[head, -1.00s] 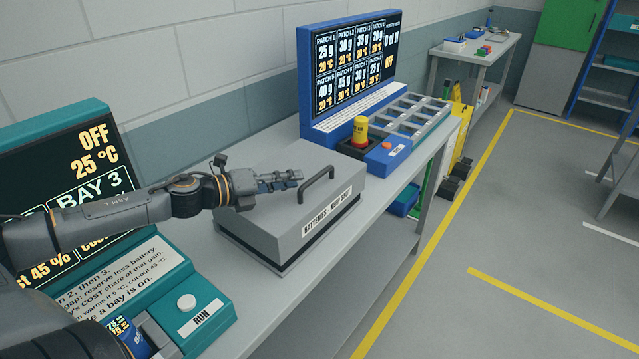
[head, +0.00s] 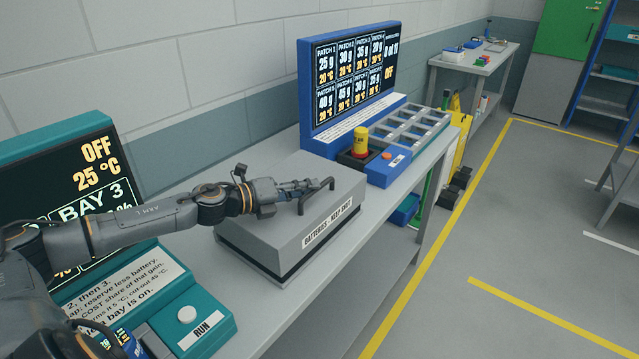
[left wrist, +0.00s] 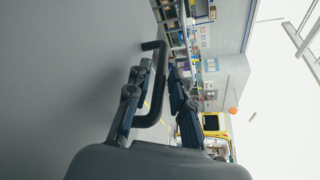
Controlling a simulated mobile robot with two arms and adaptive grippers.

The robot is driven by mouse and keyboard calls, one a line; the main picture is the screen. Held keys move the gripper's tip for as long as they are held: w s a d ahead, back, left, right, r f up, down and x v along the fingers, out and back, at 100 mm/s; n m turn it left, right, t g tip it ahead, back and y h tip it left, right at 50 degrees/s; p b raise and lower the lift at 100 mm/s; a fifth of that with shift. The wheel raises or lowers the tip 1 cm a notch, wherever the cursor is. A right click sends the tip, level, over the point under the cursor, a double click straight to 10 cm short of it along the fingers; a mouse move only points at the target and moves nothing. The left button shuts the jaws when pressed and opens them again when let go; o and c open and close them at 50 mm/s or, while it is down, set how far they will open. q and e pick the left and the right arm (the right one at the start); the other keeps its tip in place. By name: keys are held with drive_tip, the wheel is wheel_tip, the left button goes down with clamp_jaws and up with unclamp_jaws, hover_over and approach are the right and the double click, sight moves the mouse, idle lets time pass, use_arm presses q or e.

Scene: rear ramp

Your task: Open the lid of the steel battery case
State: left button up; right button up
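The grey steel battery case (head: 270,225) sits on the bench, its lid shut above a dark seam. Its front label reads "BATTERIES - KEEP SHUT". A dark bar handle (head: 331,183) stands on top of the lid. My left gripper (head: 311,187) is at the handle, low over the lid. In the left wrist view the two fingers (left wrist: 159,68) lie on either side of the handle (left wrist: 160,85), open with a gap on the right. Whether a finger touches the bar I cannot tell. My right gripper is not in view.
A blue patch station (head: 385,172) with a screen and a yellow-and-red item (head: 361,142) stands behind the case. A teal console (head: 200,315) with a RUN button is in front. The floor right of the bench (head: 480,240) is clear.

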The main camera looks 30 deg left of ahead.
use_arm(q)
drive_tip(key=shift+w+d+r+p, duration=0.15)
drive_tip(key=shift+w+d+p, duration=0.25)
drive_tip(key=shift+w, duration=0.2)
drive_tip(key=shift+w+d+p, duration=0.15)
drive_tip(key=shift+w+p, duration=0.15)
drive_tip(key=shift+w, duration=0.1)
drive_tip(key=shift+w+d+f+p, duration=0.4)
drive_tip(key=shift+w+f, duration=0.1)
drive_tip(key=shift+w, duration=0.25)
clamp_jaws()
